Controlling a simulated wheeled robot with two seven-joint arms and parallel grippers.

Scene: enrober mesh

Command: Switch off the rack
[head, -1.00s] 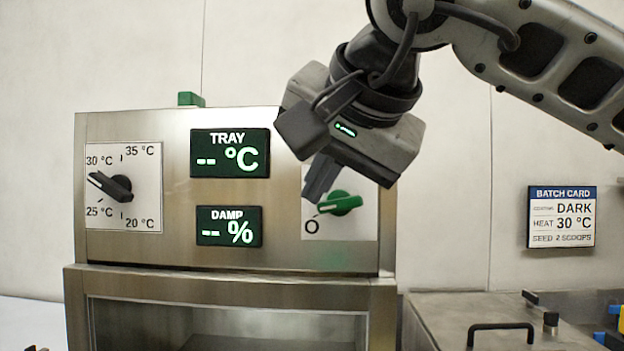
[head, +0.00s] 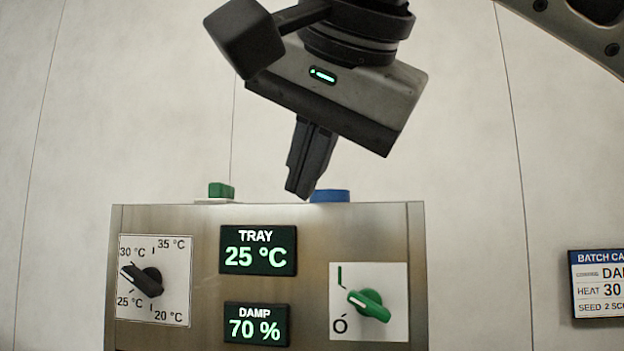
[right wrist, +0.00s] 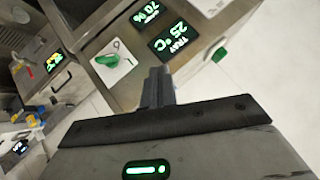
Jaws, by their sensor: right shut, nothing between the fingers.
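The rack's steel control panel (head: 210,212) fills the lower part of the head view. Its green rotary switch (head: 370,306), on a white plate marked I and O, has its white-tipped end pointing up-left, towards I. The switch also shows in the right wrist view (right wrist: 108,61). The TRAY display (head: 258,250) reads 25 °C and the DAMP display (head: 256,325) reads 70 %. My right gripper (head: 298,192) is shut and empty, above and left of the switch, apart from it, its fingertips near the panel's top edge. My left gripper is out of view.
A black temperature dial (head: 150,281) sits at the panel's left, pointing between 25 and 30 °C. A green button (head: 221,190) and a blue button (head: 330,196) show at the panel's top. A batch card (head: 598,284) hangs at the right.

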